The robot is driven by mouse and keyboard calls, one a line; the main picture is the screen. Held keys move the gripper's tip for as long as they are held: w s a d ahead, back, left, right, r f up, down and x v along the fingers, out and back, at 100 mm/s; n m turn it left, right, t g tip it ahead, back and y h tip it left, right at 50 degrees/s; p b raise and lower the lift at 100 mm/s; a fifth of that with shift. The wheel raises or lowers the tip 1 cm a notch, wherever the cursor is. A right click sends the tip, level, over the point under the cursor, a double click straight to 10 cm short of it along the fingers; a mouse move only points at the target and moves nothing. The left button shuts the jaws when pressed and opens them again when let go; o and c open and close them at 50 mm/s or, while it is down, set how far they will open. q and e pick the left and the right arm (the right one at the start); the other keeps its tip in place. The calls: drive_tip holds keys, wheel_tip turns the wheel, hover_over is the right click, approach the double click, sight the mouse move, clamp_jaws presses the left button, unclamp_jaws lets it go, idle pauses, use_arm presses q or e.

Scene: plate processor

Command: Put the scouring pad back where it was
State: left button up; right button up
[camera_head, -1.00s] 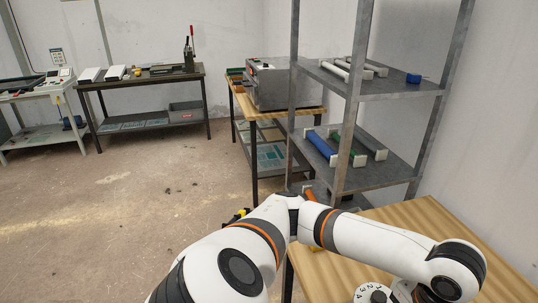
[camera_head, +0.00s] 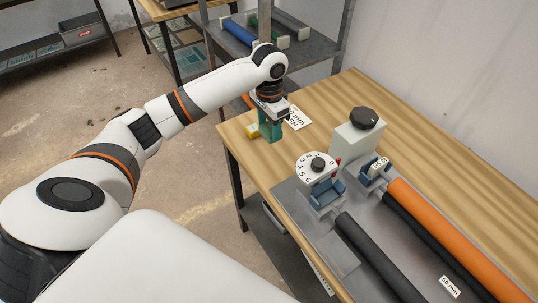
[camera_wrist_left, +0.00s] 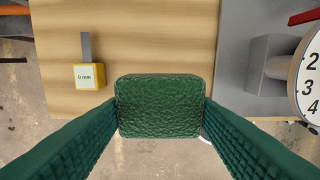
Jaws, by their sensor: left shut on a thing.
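The scouring pad (camera_wrist_left: 158,106) is a dark green, rough-textured block. In the left wrist view it sits between the two green fingers of my left gripper (camera_wrist_left: 160,118), which is shut on it. The pad cannot be told apart from the green fingers there. Whether the pad touches the table is unclear. My right gripper is not in view.
The yellow block (camera_head: 252,131), labelled in the left wrist view (camera_wrist_left: 89,76), stands near the table's edge. A white label (camera_head: 298,118) lies close by. The roller machine, with a numbered dial (camera_head: 317,165) and orange roller (camera_head: 440,235), is to the right. Shelves (camera_head: 310,48) stand behind.

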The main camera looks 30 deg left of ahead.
use_arm(q)
drive_tip(key=f, duration=0.5)
drive_tip(key=f+p, duration=0.1)
drive_tip(key=f, duration=0.4)
drive_tip(key=shift+a, duration=0.2)
drive_tip(key=shift+f, duration=0.1)
drive_tip(key=o, duration=0.9)
wheel_tip(320, 180, up, 12)
drive_tip(key=shift+r+b, duration=0.2)
drive_tip(key=shift+b, duration=0.2)
